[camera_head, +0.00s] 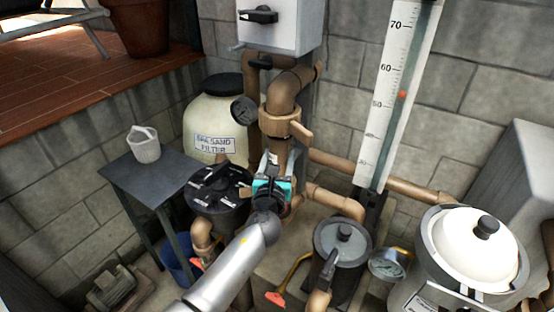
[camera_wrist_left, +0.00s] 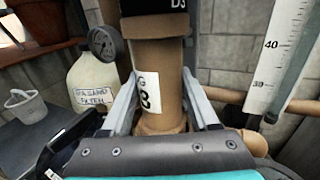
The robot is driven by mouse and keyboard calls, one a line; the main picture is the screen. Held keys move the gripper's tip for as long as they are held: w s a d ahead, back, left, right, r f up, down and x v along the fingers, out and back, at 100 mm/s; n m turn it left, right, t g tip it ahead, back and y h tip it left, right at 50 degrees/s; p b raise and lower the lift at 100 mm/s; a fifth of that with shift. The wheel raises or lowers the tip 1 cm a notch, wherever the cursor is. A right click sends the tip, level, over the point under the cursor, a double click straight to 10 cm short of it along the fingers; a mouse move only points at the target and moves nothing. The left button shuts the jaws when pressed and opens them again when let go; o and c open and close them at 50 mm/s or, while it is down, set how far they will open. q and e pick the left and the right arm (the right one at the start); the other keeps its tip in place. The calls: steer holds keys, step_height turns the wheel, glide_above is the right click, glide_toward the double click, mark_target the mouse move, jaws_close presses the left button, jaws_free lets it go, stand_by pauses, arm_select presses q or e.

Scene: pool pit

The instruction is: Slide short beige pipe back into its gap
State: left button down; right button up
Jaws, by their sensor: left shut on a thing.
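The short beige pipe (camera_wrist_left: 160,62) stands upright in the left wrist view, with a white label on its front. My left gripper (camera_wrist_left: 160,98) is shut on the pipe, one finger on each side. In the head view my left gripper (camera_head: 276,162) reaches in below the beige valve, and its own body hides most of the pipe. The lower end of the pipe and the gap around it are hard to make out. My right gripper is not in view.
A sand filter tank (camera_head: 215,112) and a black-lidded pump pot (camera_head: 219,192) stand left of my gripper. A gauge (camera_head: 244,110) and valve (camera_head: 283,122) are close above. A second pot (camera_head: 343,243) and a measuring board (camera_head: 398,95) are right. A small table (camera_head: 180,175) holds a bucket.

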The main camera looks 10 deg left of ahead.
arm_select(q)
steer(key=shift+w+d+r, duration=0.15)
steer(key=shift+d, duration=0.3)
steer(key=shift+w, duration=0.15)
steer(key=shift+f, duration=0.25)
steer(key=c, duration=0.6)
jaws_free()
steer(key=o, duration=0.3)
steer(key=shift+w+f, duration=0.1)
steer(key=shift+f, duration=0.05)
steer(key=o, duration=0.3)
steer(key=shift+a+f, duration=0.1)
steer(key=shift+a, duration=0.05)
steer(key=shift+s+a, duration=0.1)
steer(key=shift+s, duration=0.1)
